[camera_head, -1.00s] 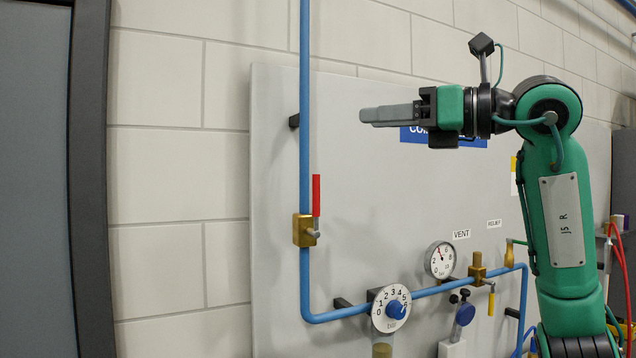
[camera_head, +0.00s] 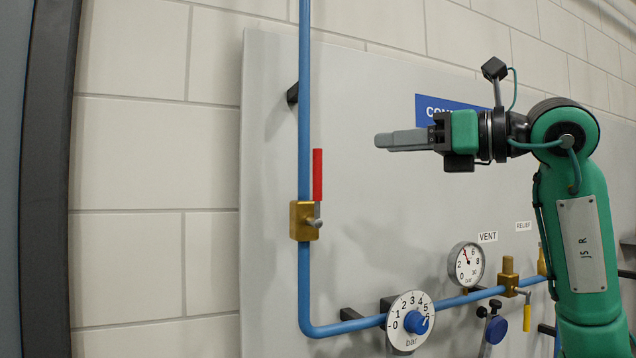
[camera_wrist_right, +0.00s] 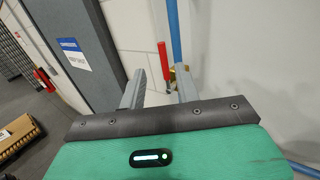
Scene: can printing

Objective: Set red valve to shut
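The red valve has a brass body (camera_head: 304,221) on the vertical blue pipe at the left of the panel. Its red handle (camera_head: 317,175) points straight up, parallel to the pipe. My right gripper (camera_head: 384,140) is to the right of the handle and a little higher, pointing left, not visibly touching it. In the right wrist view, its two fingers (camera_wrist_right: 160,80) are spread with nothing held. The red handle (camera_wrist_right: 164,65) shows beyond and between the fingertips there, with part of the brass body behind the right finger. My left gripper is not in view.
The blue pipe (camera_head: 305,270) bends right at the bottom to a round bar dial (camera_head: 409,320). A gauge (camera_head: 466,265) and a yellow-handled valve (camera_head: 526,315) are further right. A dark upright frame (camera_head: 45,200) stands left. The panel (camera_head: 365,220) around the handle is clear.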

